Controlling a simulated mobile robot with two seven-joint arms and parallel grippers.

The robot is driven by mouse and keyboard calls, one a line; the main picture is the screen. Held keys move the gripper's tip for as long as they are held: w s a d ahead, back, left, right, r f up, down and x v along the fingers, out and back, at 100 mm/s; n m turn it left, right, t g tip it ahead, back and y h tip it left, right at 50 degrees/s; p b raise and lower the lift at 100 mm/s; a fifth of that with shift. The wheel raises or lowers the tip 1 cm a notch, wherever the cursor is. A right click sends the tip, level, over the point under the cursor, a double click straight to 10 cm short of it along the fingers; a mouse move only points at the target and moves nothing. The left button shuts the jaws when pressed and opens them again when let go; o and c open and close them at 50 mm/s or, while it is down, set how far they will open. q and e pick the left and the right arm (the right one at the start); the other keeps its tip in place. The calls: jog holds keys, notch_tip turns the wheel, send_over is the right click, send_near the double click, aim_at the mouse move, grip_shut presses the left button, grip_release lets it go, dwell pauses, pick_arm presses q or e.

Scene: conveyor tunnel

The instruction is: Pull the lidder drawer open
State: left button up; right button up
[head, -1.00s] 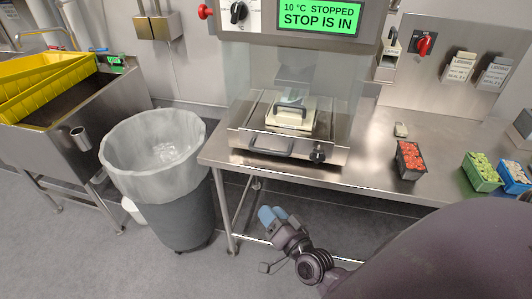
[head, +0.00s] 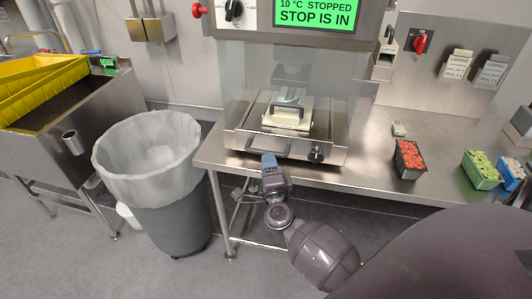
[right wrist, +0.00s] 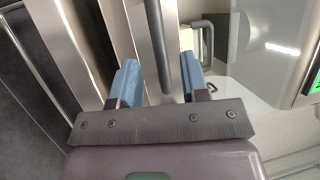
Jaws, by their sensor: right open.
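The lidder (head: 292,100) stands on the steel table, its low drawer (head: 240,136) shut at the front. The drawer's bar handle (head: 254,143) shows at the left of the drawer front, with a black knob (head: 316,156) to its right. My right gripper (head: 268,160), with blue fingertips, is at the handle and hides part of it. In the right wrist view the open fingers (right wrist: 160,82) stand on either side of the dark handle bar (right wrist: 158,40). I cannot tell whether they touch it. My left gripper is not in view.
The steel table (head: 365,165) carries a tray of red food (head: 409,160) and a green tray (head: 481,170) at the right. A lined bin (head: 150,165) stands left of the table, beside a sink with a yellow crate (head: 40,85). A display reads "STOP IS IN".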

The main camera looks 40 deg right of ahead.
aim_at(266, 151)
jog(key=shift+x, duration=2.4)
jog(key=shift+c, duration=0.3)
grip_shut()
